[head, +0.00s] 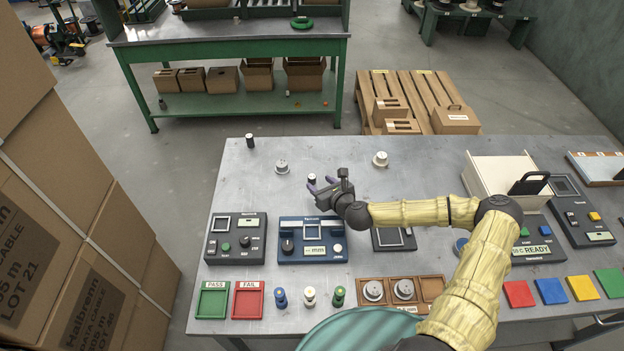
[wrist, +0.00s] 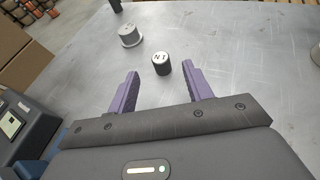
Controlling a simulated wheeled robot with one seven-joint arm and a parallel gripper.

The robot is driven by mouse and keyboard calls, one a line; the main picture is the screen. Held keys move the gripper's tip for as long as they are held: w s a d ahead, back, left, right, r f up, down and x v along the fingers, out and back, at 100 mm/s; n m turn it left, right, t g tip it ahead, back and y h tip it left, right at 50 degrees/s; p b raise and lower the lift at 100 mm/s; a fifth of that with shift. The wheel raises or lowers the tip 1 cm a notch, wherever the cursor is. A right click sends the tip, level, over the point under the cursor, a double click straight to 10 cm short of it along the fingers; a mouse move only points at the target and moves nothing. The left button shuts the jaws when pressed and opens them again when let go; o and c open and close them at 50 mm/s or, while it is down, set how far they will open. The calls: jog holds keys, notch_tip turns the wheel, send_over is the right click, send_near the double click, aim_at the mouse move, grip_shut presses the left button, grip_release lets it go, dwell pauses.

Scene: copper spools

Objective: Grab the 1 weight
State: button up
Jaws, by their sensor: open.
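A small black cylinder weight (head: 312,178) stands upright on the grey metal table. In the wrist view the same weight (wrist: 161,64) shows a light top with a mark that looks like an upside-down "1 N". My gripper (head: 320,185) is open and empty, with purple fingers spread low over the table. In the wrist view the gripper (wrist: 160,72) has the weight centred at its fingertips, with a gap on each side. Another black cylinder (head: 250,141) stands farther back left; its mark is too small to read. It also shows at the top of the wrist view (wrist: 116,5).
A silver spool (head: 281,166) stands left of the weight, and another pale spool (head: 380,159) stands to the right. A blue meter (head: 312,240) and a dark meter (head: 235,238) lie nearer the front.

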aim_at(313, 178)
jog(key=shift+p+x, duration=1)
jog(key=shift+x, duration=1.6)
jog(key=shift+d+f, duration=0.1)
grip_shut()
notch_tip(313, 178, up, 10)
jog(key=b, duration=0.2)
